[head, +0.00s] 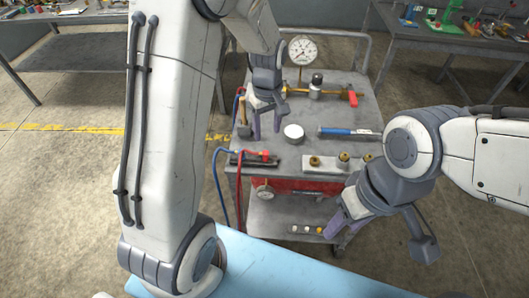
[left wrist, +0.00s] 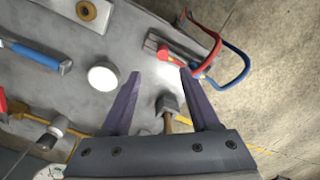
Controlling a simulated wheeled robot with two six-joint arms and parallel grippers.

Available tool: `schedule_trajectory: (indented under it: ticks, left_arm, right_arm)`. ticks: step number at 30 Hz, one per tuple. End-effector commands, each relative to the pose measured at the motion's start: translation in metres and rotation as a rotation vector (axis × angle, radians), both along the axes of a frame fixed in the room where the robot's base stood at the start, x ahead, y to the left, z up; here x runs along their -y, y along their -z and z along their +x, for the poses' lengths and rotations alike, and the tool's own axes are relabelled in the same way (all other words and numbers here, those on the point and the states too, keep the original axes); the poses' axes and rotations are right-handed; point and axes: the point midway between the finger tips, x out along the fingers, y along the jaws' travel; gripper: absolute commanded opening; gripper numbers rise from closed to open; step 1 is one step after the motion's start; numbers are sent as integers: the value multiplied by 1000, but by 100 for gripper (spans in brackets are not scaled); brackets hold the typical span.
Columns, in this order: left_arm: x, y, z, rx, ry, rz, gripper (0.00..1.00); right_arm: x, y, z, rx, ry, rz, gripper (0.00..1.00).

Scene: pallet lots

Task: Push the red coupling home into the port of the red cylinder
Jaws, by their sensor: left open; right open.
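The red coupling (head: 265,155) lies at the front left of the cart top on a dark holder, with a red hose running from it. It also shows in the left wrist view (left wrist: 166,52), beyond my fingertips. My left gripper (head: 266,131) is open and empty above the cart top, behind the coupling and apart from it; its fingers show in the left wrist view (left wrist: 160,74). My right gripper (head: 338,226) is low by the cart's front edge, apart from the coupling, with no object visible in it.
The cart top (head: 307,134) also holds a hammer (left wrist: 168,105), a white disc (head: 293,132), a blue-handled tool (head: 350,132), a plate with brass fittings (head: 328,166), and a gauge (head: 302,50) with a red-handled valve (head: 352,98). A blue hose (left wrist: 235,70) loops beside the red one.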

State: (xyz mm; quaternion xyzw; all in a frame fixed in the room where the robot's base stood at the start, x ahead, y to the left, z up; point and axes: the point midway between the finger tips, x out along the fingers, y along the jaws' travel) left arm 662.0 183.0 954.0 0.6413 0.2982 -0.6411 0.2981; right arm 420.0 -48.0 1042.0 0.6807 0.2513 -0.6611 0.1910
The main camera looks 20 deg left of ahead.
Motion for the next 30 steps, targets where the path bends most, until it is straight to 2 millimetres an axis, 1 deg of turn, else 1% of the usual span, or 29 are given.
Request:
schedule_trajectory:
  ticks: [2,5,9,13,17,26,29,30]
  left_arm:
    - [0,0,0,0,1,0,62]
    - [0,8,-1,-5,2,0,62]
    - [0,30,-2,-6,2,0,62]
    - [0,47,-1,-4,2,0,62]
    - [0,53,-1,-1,2,-1,62]
    - [0,54,-1,-1,3,0,62]
    - [-1,65,-4,-6,2,0,62]
    - [-2,71,-5,-7,2,-1,62]
  right_arm:
    - [0,0,0,0,0,0,50]
    - [0,0,0,0,0,0,50]
    - [0,-1,0,0,0,0,50]
    - [0,-2,0,0,0,0,50]
    - [0,-2,0,0,0,0,50]
    - [0,-2,0,0,0,0,50]
    - [0,-6,0,0,0,0,50]
    - [0,-7,0,0,0,0,50]
